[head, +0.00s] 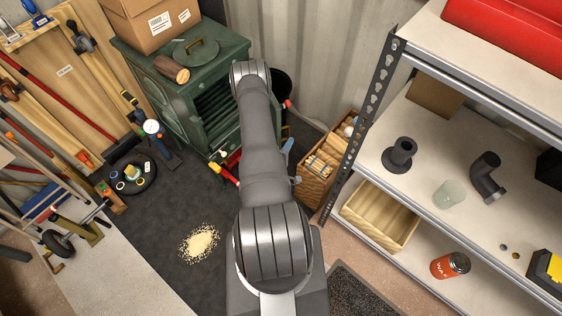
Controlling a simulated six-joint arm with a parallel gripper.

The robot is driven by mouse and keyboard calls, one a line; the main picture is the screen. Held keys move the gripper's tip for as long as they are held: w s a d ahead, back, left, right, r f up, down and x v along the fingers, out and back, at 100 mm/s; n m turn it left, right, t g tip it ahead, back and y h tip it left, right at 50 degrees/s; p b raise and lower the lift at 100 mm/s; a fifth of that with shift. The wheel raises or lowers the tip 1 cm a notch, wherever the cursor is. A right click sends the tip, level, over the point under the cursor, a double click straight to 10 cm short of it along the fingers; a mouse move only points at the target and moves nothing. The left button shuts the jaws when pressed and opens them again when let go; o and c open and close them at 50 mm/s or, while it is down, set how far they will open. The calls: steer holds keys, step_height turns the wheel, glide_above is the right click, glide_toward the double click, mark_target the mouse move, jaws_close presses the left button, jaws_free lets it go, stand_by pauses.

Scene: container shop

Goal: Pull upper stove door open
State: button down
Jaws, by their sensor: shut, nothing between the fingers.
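The green stove (150,62) stands at the upper left, with a round lid on its top. Its front faces right and shows dark horizontal slats (214,108). I cannot tell whether these slats belong to the upper door or to an opening behind it. My arm reaches up from the bottom middle and crosses in front of the stove's right side, covering part of its front. No door handle can be made out. My gripper is not visible; its fingers are hidden behind the arm.
A cardboard box (150,22) and a log (172,69) sit on the stove. A metal shelf (440,125) fills the right. A wooden crate (318,176) stands right of my arm. Tools line the left wall. Yellowish grains (199,243) lie on the dark mat (160,215).

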steer(key=v, duration=0.9)
steer(key=w+a+r+n+g+h, duration=0.3)
steer(key=w+a+r+n+h, duration=0.1)
steer(key=w+a+r+h, duration=0.25)
steer(key=a+r+n+g+h, duration=0.25)
steer(key=a+n+g, duration=0.25)
steer(key=a+g, duration=0.5)
steer(key=w+d+t, duration=0.2)
steer(key=w+d, duration=0.1)
steer(key=d, duration=0.8)
steer(key=shift+d+r+y, duration=0.25)
steer(key=shift+r+y, duration=0.05)
steer(key=shift+r, duration=0.05)
steer(key=shift+w, duration=0.15)
